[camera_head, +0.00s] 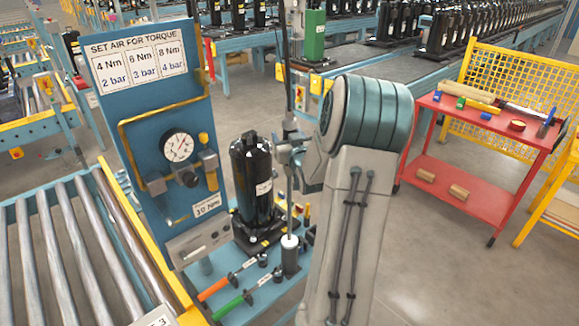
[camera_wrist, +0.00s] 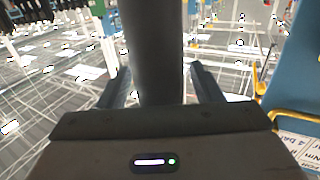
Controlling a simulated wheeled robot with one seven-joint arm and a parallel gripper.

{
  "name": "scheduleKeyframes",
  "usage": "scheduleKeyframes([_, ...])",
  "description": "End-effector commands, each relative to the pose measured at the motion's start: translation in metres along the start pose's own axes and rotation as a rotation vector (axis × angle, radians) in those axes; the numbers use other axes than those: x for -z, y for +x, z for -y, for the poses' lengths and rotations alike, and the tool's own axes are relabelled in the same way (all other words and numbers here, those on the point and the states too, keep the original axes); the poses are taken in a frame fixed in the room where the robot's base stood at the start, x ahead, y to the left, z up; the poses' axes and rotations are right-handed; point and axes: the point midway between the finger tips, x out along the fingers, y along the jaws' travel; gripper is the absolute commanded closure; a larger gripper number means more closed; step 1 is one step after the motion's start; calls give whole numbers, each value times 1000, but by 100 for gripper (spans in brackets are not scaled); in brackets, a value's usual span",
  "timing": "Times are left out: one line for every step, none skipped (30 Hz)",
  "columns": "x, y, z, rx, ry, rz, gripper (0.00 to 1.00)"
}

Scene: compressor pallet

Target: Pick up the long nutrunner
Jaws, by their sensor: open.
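The long nutrunner (camera_head: 289,122) looks like an upright grey tool beside the black compressor (camera_head: 255,185). Its thin lower shaft runs down to a dark cylindrical holder (camera_head: 291,262) with a pale top; whether it rests in it I cannot tell. My gripper (camera_head: 291,156) is at its mid-height, partly hidden by my arm. In the wrist view a thick dark upright cylinder, likely the nutrunner (camera_wrist: 154,45), stands between the two fingers of my gripper (camera_wrist: 155,82). The fingers are apart, one on each side, with gaps showing.
A blue torque panel (camera_head: 150,105) with a gauge (camera_head: 178,146) stands left of the compressor. A roller conveyor (camera_head: 80,240) is at left, a red cart (camera_head: 485,130) at right. Open floor lies between.

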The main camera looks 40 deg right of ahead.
Motion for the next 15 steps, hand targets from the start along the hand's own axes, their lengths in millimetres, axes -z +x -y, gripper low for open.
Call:
scheduleKeyframes([0,1,0,0,0,0,41])
scheduleKeyframes([0,1,0,0,0,0,41])
scheduleKeyframes([0,1,0,0,0,0,41])
scheduleKeyframes([0,0,0,0,0,0,41])
scheduleKeyframes([0,0,0,0,0,0,41])
scheduleKeyframes([0,0,0,0,0,0,41])
scheduleKeyframes([0,0,0,0,0,0,49])
scheduleKeyframes([0,0,0,0,0,0,58])
scheduleKeyframes([0,0,0,0,0,0,69])
scheduleKeyframes([0,0,0,0,-1,0,77])
scheduleKeyframes([0,0,0,0,-1,0,85])
scheduleKeyframes([0,0,0,0,-1,0,97])
scheduleKeyframes([0,0,0,0,-1,0,100])
scheduleKeyframes([0,0,0,0,-1,0,100])
scheduleKeyframes([0,0,0,0,-1,0,100])
